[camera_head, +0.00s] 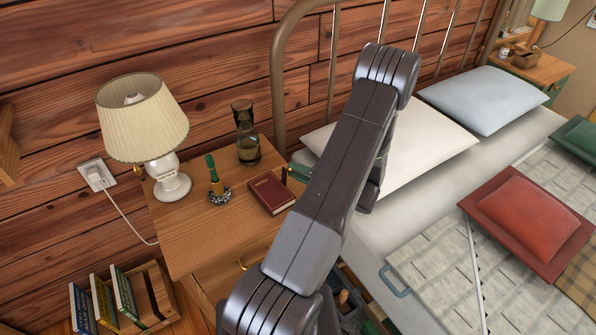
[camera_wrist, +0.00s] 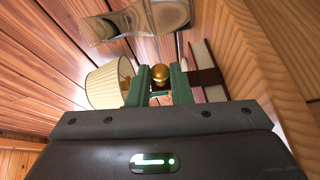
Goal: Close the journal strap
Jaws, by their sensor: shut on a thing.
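A dark red journal (camera_head: 270,193) lies on the wooden nightstand. Its brown strap (camera_head: 284,176) stands up a little at the journal's right edge. In the wrist view the journal (camera_wrist: 212,60) shows its red cover and pale page edges, and the dark strap (camera_wrist: 207,78) runs from it toward my green fingers. My gripper (camera_wrist: 160,88) is shut on the strap, at the journal's right side. A round brass piece (camera_wrist: 161,73) shows between the fingertips. In the head view my gripper (camera_head: 300,172) is mostly hidden behind my arm.
Bare tabletop lies left of and in front of the journal.

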